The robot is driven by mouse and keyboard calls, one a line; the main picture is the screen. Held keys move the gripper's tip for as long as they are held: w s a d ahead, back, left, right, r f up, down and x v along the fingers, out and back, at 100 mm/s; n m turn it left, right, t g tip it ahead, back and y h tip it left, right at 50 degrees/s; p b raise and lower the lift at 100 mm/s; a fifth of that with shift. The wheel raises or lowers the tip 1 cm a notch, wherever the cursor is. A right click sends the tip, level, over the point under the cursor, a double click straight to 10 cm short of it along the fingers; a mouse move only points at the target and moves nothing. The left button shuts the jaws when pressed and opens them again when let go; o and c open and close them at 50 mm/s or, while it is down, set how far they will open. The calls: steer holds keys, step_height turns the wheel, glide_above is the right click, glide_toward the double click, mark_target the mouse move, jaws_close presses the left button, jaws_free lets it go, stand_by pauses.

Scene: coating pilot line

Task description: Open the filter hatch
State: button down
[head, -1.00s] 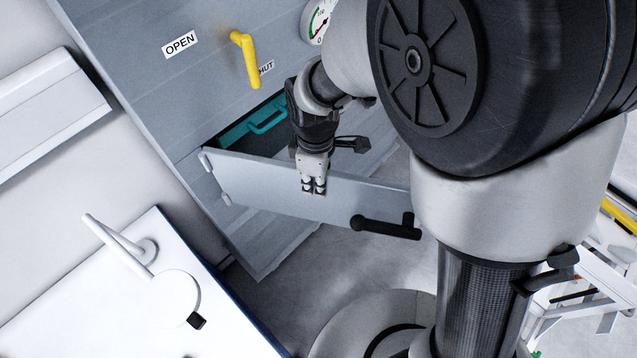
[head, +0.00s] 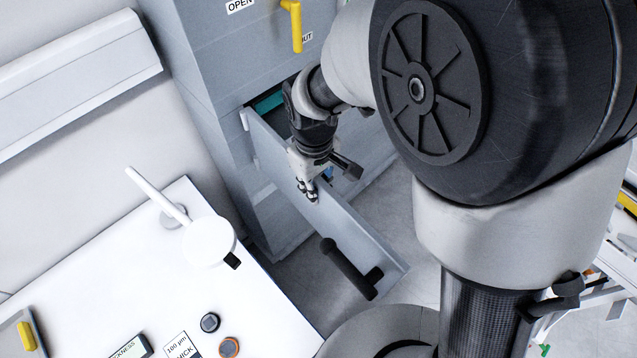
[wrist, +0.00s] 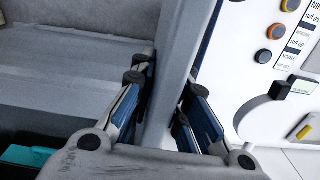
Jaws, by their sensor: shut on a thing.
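The filter hatch door (head: 353,230) is a grey panel standing open, swung out from the grey cabinet on its left-hand hinges. A black bar handle (head: 347,266) is on its outer face near the free end. My gripper (head: 311,194) is shut on the door's upper edge, between hinge and handle. In the wrist view my gripper's fingers (wrist: 165,85) lie on both sides of the door panel (wrist: 181,60). A teal filter part (head: 269,101) shows inside the opening, mostly hidden by my arm, and at the wrist view's lower left (wrist: 28,155).
A yellow lever (head: 294,27) hangs on the cabinet front, beside the OPEN label (head: 240,5). A white bench (head: 130,275) with a lamp-like arm (head: 157,195), knobs and small devices stands at left, close to the door's swing side. Grey floor shows beneath the door.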

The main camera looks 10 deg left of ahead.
steer(key=shift+a, duration=0.1)
stand_by(0.3)
steer(key=c, duration=1.6)
jaws_free()
steer(key=shift+o, duration=0.2)
step_height(320, 180, up, 12)
